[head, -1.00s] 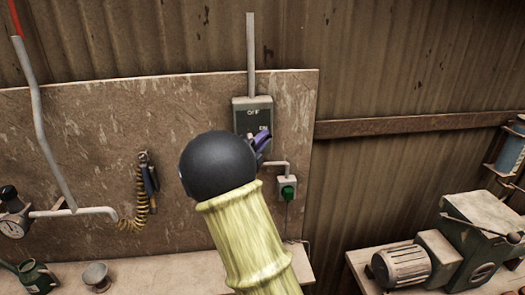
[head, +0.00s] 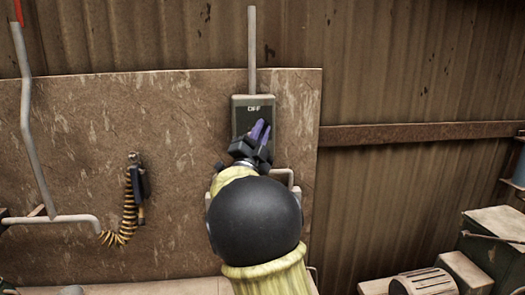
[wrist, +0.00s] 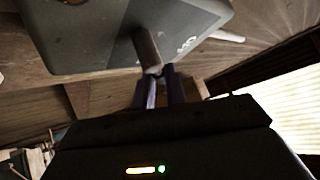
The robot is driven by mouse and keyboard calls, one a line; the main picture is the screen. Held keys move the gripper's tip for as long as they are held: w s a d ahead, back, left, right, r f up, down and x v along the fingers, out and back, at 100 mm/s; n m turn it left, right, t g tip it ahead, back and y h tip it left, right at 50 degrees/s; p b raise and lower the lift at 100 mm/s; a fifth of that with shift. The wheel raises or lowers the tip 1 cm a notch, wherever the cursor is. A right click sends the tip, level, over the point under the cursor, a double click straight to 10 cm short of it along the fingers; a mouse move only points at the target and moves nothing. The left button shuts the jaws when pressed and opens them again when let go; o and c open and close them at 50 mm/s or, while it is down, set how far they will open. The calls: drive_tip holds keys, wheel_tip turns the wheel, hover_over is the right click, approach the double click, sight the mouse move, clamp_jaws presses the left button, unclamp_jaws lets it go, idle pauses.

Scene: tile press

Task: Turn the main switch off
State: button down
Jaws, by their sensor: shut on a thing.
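The main switch is a grey box (head: 240,103) on the brown board, with the word OFF near its top. My gripper (head: 262,126) is in front of the box's lower half, with its purple fingers angled upward. In the wrist view the box (wrist: 75,40) fills the upper left, and a grey lever (wrist: 147,48) sticks out from it. My gripper's fingers (wrist: 158,80) are shut on the end of that lever. In the head view the lever and the lower part of the box are hidden by my gripper.
A grey conduit (head: 252,45) runs up from the box. A coiled yellow hose with a tool (head: 138,190) hangs on the board at left. A bent pipe (head: 28,130) stands further left. A green machine (head: 497,240) is at lower right.

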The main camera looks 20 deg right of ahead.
drive_tip(key=n+t+y+b, duration=0.3)
drive_tip(key=n+y+b, duration=0.1)
drive_tip(key=n, duration=0.2)
drive_tip(key=a+n+t+y+b, duration=0.1)
drive_tip(key=n+t+y+b, duration=0.2)
drive_tip(key=n+y+b, duration=0.2)
drive_tip(key=n+t+y+b, duration=0.3)
drive_tip(key=n+y+b, duration=0.1)
drive_tip(key=n, duration=0.3)
drive_tip(key=shift+w+a+r+t+y, duration=0.25)
drive_tip(key=shift+w+a+t+y, duration=0.05)
drive_tip(key=shift+a, duration=0.1)
drive_tip(key=n+y, duration=0.1)
drive_tip(key=n+y+b, duration=0.1)
drive_tip(key=shift+a+r+n, duration=0.15)
drive_tip(key=shift+n, duration=0.25)
drive_tip(key=shift+w+y, duration=0.1)
drive_tip(key=shift+y, duration=0.4)
drive_tip(key=c, duration=1.4)
unclamp_jaws()
drive_tip(key=shift+r, duration=0.1)
drive_tip(key=shift+c, duration=0.2)
drive_tip(key=b+v, duration=0.6)
drive_tip(key=v, duration=1.1)
drive_tip(key=shift+f, duration=0.2)
